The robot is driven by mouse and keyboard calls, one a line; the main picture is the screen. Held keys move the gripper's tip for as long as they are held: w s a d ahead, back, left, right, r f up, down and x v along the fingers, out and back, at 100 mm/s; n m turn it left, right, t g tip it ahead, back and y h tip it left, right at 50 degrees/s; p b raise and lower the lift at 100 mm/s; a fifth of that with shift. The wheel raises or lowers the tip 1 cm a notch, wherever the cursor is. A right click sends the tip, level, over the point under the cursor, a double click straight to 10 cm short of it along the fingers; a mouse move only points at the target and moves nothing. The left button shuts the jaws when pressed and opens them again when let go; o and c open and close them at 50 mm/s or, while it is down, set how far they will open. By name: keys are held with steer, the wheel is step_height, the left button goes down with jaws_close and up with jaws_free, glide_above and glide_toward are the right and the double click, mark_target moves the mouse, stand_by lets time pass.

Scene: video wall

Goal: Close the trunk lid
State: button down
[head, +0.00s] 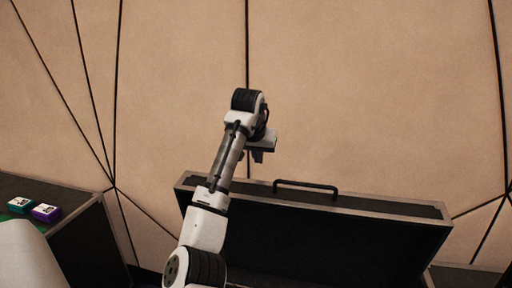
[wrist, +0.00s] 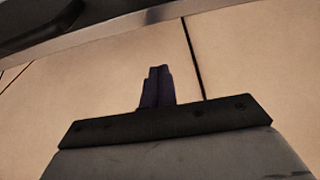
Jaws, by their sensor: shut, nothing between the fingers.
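The trunk lid (head: 330,240) stands open in the head view, a dark panel with a pale metal rim and its inner face towards me. A black handle (head: 306,186) sits on the lid's upper edge. My gripper (head: 258,157) is above the lid's top left, left of the handle, and appears apart from the lid. In the wrist view my gripper's fingers (wrist: 157,85) are together with nothing between them. A dark edge with a metal rim (wrist: 150,17), apparently the lid, crosses the top of that view. The trunk's lower body is mostly hidden below the picture.
A dark case or table (head: 85,240) stands at the left, with a teal box (head: 20,205) and a purple box (head: 46,212) on top. A tan panelled wall (head: 380,90) with black seams rises behind the lid.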

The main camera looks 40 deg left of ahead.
steer(key=shift+s+d+f+p, duration=0.15)
steer(key=shift+s+f+p, duration=0.15)
steer(key=shift+f, duration=0.45)
steer(key=shift+s+d+f+p, duration=0.1)
steer(key=shift+s+f+p, duration=0.2)
steer(key=shift+f, duration=0.4)
steer(key=shift+s+d+f+p, duration=0.2)
steer(key=shift+f+p, duration=0.1)
steer(key=shift+f, duration=0.45)
steer(key=shift+s, duration=0.1)
